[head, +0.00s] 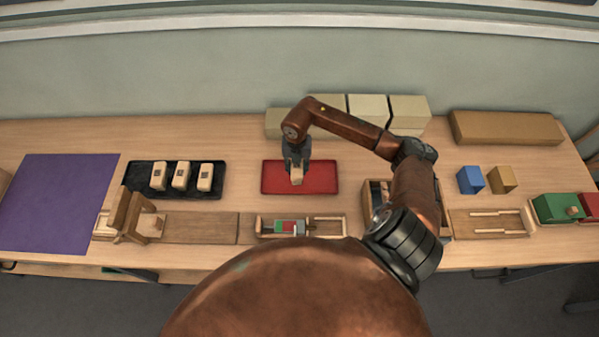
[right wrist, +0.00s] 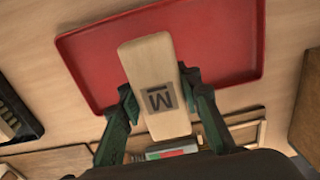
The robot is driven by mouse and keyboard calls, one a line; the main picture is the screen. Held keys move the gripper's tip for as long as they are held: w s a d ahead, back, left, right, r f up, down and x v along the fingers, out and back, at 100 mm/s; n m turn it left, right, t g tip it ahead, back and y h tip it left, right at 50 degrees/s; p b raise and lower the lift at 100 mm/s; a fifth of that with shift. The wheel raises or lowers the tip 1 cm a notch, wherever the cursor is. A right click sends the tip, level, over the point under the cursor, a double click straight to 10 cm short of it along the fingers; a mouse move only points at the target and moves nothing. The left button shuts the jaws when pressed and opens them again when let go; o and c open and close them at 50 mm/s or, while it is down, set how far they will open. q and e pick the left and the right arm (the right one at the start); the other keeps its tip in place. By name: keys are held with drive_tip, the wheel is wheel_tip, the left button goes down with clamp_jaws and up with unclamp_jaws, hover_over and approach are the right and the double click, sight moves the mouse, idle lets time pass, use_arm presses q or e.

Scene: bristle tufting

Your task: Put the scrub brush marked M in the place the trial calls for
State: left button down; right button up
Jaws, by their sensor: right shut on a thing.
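The scrub brush marked M is a pale wooden block (right wrist: 150,60) with a dark M on a grey square, seen in the right wrist view. My right gripper (right wrist: 160,90) is shut on it, one finger on each side. In the head view the brush (head: 297,177) and the right gripper (head: 297,163) are over the red tray (head: 325,180). I cannot tell whether the brush touches the tray. Its underside is hidden. Three similar pale marked blocks (head: 181,177) stand in a row on the black tray (head: 213,191) to the left. My left gripper is not in view.
A purple mat (head: 55,200) lies at the far left. Wooden fixtures (head: 200,228) line the front edge. Beige boxes (head: 367,108) stand behind the red tray. A blue block (head: 470,180) and a tan block (head: 502,179) are at the right. The red tray looks otherwise empty.

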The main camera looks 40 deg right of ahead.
drive_tip(key=shift+d+f, duration=0.3)
drive_tip(key=shift+f, duration=0.1)
drive_tip(key=shift+d+f, duration=0.15)
drive_tip(key=shift+f, duration=0.8)
drive_tip(key=shift+d+f, duration=0.15)
drive_tip(key=shift+f, duration=0.75)
drive_tip(key=shift+f, duration=0.2)
drive_tip(key=o, duration=1.2)
drive_tip(key=shift+o, duration=0.2)
drive_tip(key=shift+r, duration=0.15)
wheel_tip(320, 180, up, 12)
drive_tip(key=shift+r, duration=0.1)
